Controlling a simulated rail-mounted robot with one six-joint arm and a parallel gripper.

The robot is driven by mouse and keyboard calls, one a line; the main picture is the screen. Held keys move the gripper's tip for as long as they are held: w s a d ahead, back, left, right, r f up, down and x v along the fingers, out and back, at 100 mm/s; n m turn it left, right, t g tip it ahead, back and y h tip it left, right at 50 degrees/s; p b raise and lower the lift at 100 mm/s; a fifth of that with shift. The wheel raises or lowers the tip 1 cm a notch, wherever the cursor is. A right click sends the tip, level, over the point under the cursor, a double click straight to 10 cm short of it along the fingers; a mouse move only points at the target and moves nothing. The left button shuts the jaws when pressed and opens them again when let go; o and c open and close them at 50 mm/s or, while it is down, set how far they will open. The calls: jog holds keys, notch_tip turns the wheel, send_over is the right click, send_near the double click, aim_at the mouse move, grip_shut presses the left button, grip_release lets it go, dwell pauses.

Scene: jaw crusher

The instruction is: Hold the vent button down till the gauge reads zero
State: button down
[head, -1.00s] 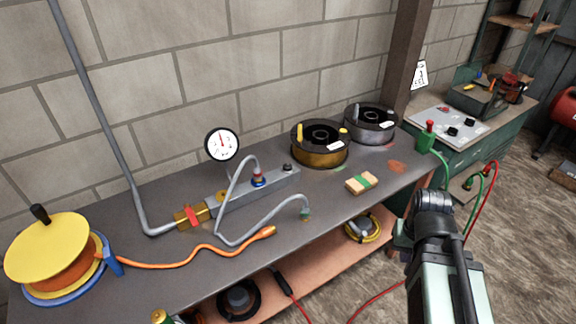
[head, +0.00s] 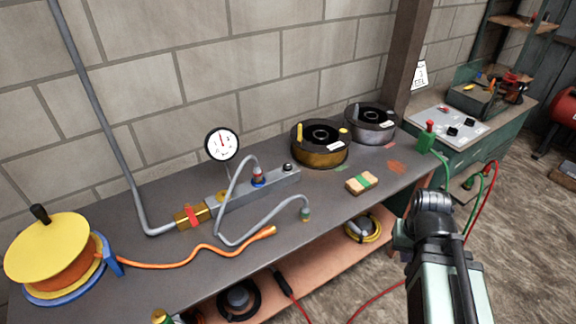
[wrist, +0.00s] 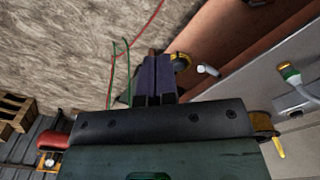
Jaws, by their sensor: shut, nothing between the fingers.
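The pressure gauge (head: 222,145) is a round white dial with a black rim, standing behind the grey metal block (head: 265,188) on the bench. Its needle points roughly upward; the numbers are too small to read. A small dark button (head: 288,167) sits on top of the block's right end and looks like the vent button. My gripper (wrist: 157,62) is shut and empty in the wrist view, over the floor beyond the bench edge and apart from the button. In the head view my arm is at the lower right, well right of the block; my fingertips cannot be made out there.
A grey hose (head: 270,225) loops over the block and front of the bench.

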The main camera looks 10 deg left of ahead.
dwell(0.3)
notch_tip(320, 180, up, 6)
jog(key=n+t+h, duration=0.3)
jog(key=t+h, duration=0.2)
jog(key=t, duration=0.3)
send_over(286, 165)
jog(key=shift+f, duration=0.15)
jog(key=shift+f, duration=0.15)
notch_tip(286, 165, down, 9)
jog(key=b, duration=0.8)
jog(key=shift+r, duration=0.2)
